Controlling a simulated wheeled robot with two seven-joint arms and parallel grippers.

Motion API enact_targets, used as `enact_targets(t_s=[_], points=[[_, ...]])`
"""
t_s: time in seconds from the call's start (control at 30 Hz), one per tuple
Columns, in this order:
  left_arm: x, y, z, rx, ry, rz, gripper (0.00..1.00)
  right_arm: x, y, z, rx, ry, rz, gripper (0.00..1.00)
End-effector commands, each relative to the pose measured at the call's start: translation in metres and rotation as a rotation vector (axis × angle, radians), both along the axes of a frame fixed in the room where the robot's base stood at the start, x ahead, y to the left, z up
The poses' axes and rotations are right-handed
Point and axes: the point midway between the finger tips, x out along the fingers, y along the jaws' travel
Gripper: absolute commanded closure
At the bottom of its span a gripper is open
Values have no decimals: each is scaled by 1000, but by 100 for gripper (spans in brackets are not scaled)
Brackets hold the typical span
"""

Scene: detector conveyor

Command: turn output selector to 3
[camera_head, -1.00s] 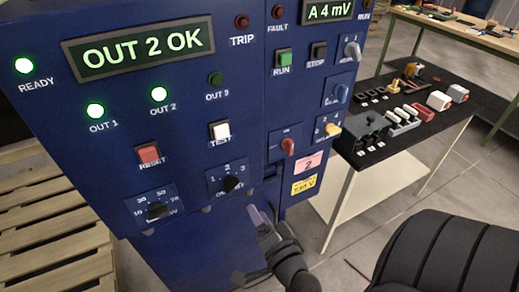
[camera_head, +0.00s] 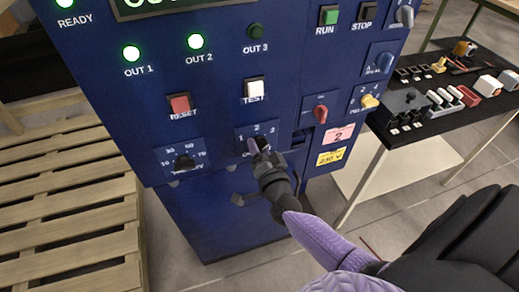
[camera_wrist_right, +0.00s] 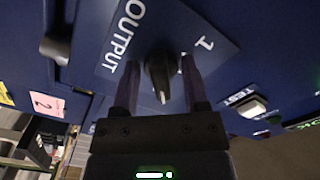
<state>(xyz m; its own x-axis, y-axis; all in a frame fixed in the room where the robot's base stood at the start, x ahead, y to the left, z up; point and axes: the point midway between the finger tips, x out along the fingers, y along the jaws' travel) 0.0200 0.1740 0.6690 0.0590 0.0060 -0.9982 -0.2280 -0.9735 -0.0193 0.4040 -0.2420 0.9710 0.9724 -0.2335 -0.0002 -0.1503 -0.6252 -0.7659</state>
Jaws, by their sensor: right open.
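The output selector is a black rotary knob (camera_head: 262,141) on a blue plate with the numbers 1, 2 and 3, low on the cabinet front. In the wrist view the knob (camera_wrist_right: 158,72) sits between the two fingers of my open right gripper (camera_wrist_right: 160,85), with a gap on each side. Its white mark points toward the gripper's palm; the gripper hides part of the plate. In the head view the right gripper (camera_head: 256,149) reaches the knob from below. The OUT 1 lamp (camera_head: 131,54) and OUT 2 lamp (camera_head: 195,41) are lit green. The OUT 3 lamp (camera_head: 255,31) is dark. My left gripper is out of view.
The white TEST button (camera_head: 254,89) is above the knob, the RESET button (camera_head: 180,104) upper left. Another black knob (camera_head: 184,161) is left, a red knob (camera_head: 320,113) right. A cluttered side table (camera_head: 447,143) stands right, wooden pallets (camera_head: 75,215) left.

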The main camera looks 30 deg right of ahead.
Motion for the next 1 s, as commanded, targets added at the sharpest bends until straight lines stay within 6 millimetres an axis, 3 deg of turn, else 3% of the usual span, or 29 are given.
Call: enact_targets(t_s=[0.17,0.47,0.77,1.0], points=[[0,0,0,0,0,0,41,0,0,0,0,0,0,43],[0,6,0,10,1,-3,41,0,0,0,1,0,0,100],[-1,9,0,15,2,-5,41,0,1,0,175,-41,-1,100],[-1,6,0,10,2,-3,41,0,1,0,187,-43,0,100]])
